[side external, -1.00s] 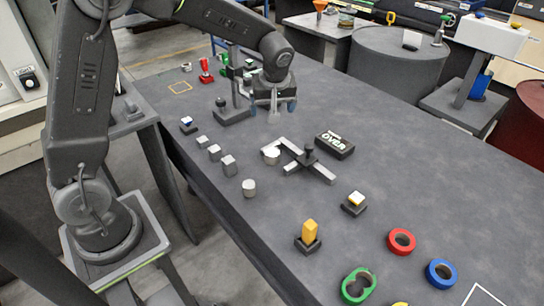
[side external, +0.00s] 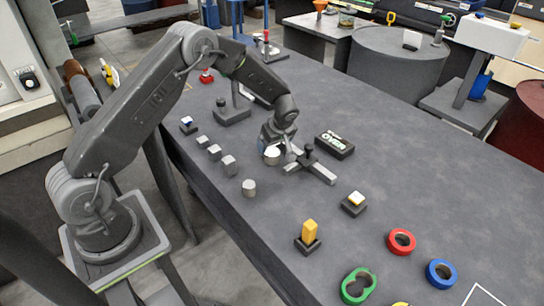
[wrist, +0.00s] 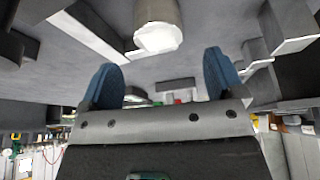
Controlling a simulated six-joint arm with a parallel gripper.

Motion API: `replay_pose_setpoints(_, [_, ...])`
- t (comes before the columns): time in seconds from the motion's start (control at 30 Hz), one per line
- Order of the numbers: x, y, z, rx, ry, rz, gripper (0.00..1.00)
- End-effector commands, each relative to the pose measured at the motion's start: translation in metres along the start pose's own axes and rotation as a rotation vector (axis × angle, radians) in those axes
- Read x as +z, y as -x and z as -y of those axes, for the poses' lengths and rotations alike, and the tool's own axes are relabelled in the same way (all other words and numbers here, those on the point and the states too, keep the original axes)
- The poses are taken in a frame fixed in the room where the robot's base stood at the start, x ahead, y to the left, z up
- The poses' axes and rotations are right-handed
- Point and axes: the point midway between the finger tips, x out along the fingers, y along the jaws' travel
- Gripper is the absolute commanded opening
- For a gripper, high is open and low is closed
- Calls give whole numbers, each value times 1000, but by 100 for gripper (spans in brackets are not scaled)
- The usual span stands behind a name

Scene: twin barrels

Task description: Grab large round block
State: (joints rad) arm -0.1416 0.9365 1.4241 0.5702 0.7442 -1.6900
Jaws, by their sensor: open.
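A pale round block (side external: 271,156) stands on the grey table beside the grey L-shaped bracket, partly hidden by my gripper. In the wrist view the round block (wrist: 158,37) is just beyond the fingertips, lined up with the gap between them. My gripper (side external: 277,147) is low over the table, close to the block. Its two blue fingers (wrist: 162,68) are apart with nothing between them. Another round block (side external: 248,187) stands nearer the table's front edge, apart from the gripper.
The bracket with a dark knob (side external: 308,155) lies just right of the gripper. A black box (side external: 334,145) is behind it. Several small grey blocks (side external: 214,152) line the left edge. The right side is open.

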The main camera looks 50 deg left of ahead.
Motion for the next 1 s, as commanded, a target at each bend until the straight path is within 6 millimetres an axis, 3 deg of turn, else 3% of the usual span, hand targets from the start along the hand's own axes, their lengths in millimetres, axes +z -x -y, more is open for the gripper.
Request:
replay_pose_setpoints(0.17, [2,-13,0,-2,-1,0,88])
replay_pose_setpoints(0.4, [7,-47,0,-1,-1,1,88])
replay_pose_setpoints(0.73, [7,-55,-1,1,-1,1,88])
replay_pose_setpoints(1.0, [7,-55,0,1,-1,1,63])
